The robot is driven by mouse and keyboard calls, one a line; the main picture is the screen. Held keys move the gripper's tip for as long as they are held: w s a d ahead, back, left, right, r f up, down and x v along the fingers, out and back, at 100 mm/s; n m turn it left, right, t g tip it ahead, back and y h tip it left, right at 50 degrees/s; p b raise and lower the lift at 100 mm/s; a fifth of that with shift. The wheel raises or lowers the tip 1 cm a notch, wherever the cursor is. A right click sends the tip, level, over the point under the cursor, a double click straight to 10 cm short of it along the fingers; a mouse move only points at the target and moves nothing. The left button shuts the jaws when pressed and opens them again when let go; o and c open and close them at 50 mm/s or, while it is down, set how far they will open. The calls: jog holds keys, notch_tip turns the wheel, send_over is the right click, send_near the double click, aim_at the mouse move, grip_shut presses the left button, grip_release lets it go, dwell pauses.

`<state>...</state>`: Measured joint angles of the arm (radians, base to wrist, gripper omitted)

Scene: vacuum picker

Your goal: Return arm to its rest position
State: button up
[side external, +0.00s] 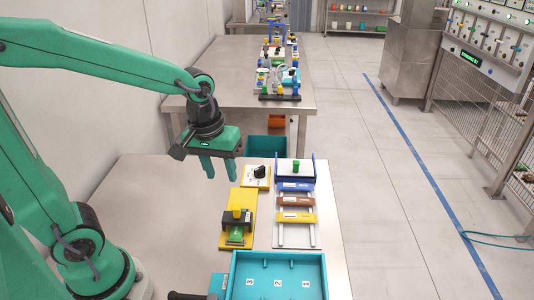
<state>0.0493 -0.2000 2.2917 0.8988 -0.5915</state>
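My green arm reaches in from the left side of the picture. My gripper (219,173) hangs fingers down above the steel table (165,215), left of the fixtures. Its two green fingers are apart and I see nothing between them. The fingertips look clear of the table and of the objects.
A yellow fixture (236,242), a pale plate with a black knob (257,178) and a rail rack (295,235) with coloured bars stand right of my gripper. A teal numbered tray (279,262) is at the front. The table's left part is bare. A wall stands behind on the left.

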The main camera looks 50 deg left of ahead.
jog(key=s+a+r+m+t, duration=0.1)
jog(key=s+r+m+t, duration=0.2)
jog(key=s+r+m, duration=0.3)
jog(key=shift+s+a+r+t, duration=0.15)
jog(key=shift+s+a+t, duration=0.2)
jog(key=shift+s, duration=0.45)
